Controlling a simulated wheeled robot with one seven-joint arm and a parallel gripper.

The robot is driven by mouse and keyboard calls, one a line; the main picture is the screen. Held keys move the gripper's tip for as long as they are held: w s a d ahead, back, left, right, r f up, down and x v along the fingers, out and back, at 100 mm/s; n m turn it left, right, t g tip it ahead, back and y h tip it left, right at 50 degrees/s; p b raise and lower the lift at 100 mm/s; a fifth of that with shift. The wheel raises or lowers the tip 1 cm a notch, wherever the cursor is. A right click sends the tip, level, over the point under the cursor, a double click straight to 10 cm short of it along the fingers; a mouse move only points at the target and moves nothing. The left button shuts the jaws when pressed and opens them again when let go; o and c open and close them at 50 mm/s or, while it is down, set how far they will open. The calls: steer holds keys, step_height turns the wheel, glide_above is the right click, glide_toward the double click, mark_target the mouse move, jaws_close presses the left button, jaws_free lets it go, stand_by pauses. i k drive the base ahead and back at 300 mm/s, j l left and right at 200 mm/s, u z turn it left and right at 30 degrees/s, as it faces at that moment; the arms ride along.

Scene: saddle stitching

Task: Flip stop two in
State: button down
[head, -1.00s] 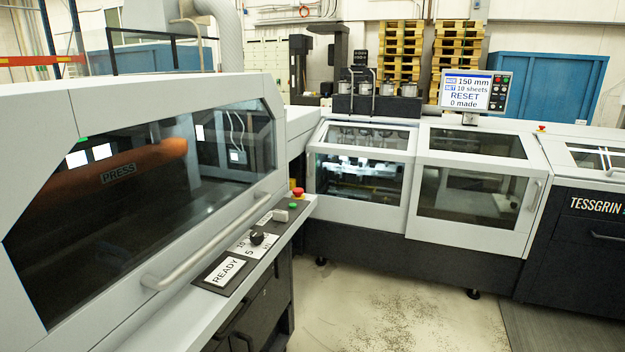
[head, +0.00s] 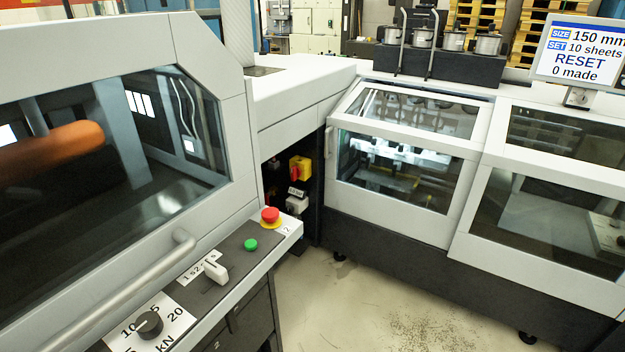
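My gripper is not in view. No part is clearly readable as stop two. A red mushroom button (head: 270,215) on a yellow base sits at the far end of the press's control ledge, with a small label that looks like a 2 beside it. The stitching machine (head: 390,215) stands beyond, its clear left hood (head: 395,172) and clear right hood (head: 555,215) both closed. Lit metal parts show behind the left hood, too small and reflected over to tell apart.
The press (head: 225,130) fills the left, with a long handle (head: 120,290) jutting out. Its ledge carries a dial (head: 149,325), a grey lever (head: 215,270) and a green button (head: 251,244). A red-and-yellow switch (head: 300,169) sits in the gap between machines. Bare floor (head: 400,305) lies in front. A screen (head: 582,55) reads RESET, 0 made.

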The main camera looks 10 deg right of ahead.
mark_target(270, 214)
steer(key=i+l, duration=1.1)
steer(key=l, duration=0.2)
steer(key=k+z, duration=0.05)
